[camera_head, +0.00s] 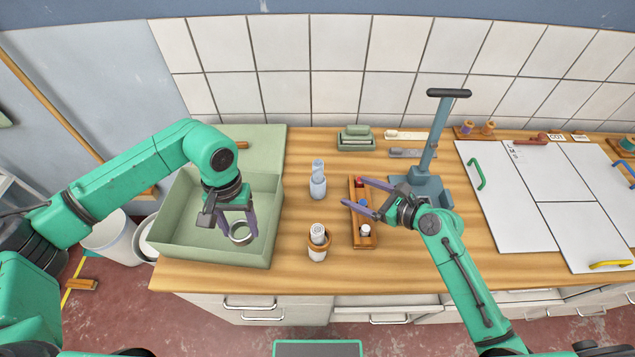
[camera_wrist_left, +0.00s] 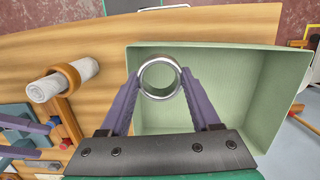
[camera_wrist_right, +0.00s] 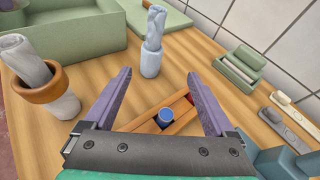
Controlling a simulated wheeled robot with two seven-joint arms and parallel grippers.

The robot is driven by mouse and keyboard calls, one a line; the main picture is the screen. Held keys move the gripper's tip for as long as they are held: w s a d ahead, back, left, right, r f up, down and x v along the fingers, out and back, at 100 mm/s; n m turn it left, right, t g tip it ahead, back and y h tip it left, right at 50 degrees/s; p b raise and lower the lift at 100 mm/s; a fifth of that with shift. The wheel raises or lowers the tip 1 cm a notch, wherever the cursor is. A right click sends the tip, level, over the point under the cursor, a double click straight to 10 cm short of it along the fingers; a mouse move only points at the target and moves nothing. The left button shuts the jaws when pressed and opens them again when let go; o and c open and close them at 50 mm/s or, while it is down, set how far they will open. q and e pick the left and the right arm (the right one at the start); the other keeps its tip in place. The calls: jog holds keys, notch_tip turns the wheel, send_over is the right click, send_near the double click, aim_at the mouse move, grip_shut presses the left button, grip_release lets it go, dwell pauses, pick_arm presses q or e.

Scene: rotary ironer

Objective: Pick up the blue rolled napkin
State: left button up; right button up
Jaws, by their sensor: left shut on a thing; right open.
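The blue rolled napkin (camera_head: 318,180) stands upright on the wooden counter, right of the green bin. It is pale blue-grey with a narrow waist, and shows at top centre in the right wrist view (camera_wrist_right: 151,50). My right gripper (camera_head: 357,194) is open and empty, its fingers pointing towards the napkin but apart from it, above a wooden tray. My left gripper (camera_head: 239,232) is shut on a silver ring (camera_wrist_left: 160,76) and holds it over the open green bin (camera_wrist_left: 225,92). Whether the ring touches the bin is unclear.
A white rolled napkin in a wooden ring (camera_head: 318,241) stands nearer the front edge. The wooden tray (camera_head: 361,213) holds small coloured pegs. A blue-grey press with a handle (camera_head: 432,150) stands right of it. White panels (camera_head: 560,195) cover the right counter.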

aim_at(324, 185)
jog(key=shift+g, duration=0.3)
jog(key=x, duration=0.8)
jog(key=s+x, duration=0.1)
jog(key=x, duration=0.3)
jog(key=shift+w+a+f, duration=0.15)
jog(key=shift+a+f, duration=0.2)
grip_shut()
notch_tip(324, 185, up, 10)
jog(key=shift+r, duration=0.1)
jog(key=shift+f, duration=3.6)
jog(key=shift+f, duration=1.3)
jog(key=shift+f, duration=0.15)
jog(key=shift+c, duration=1.5)
grip_release()
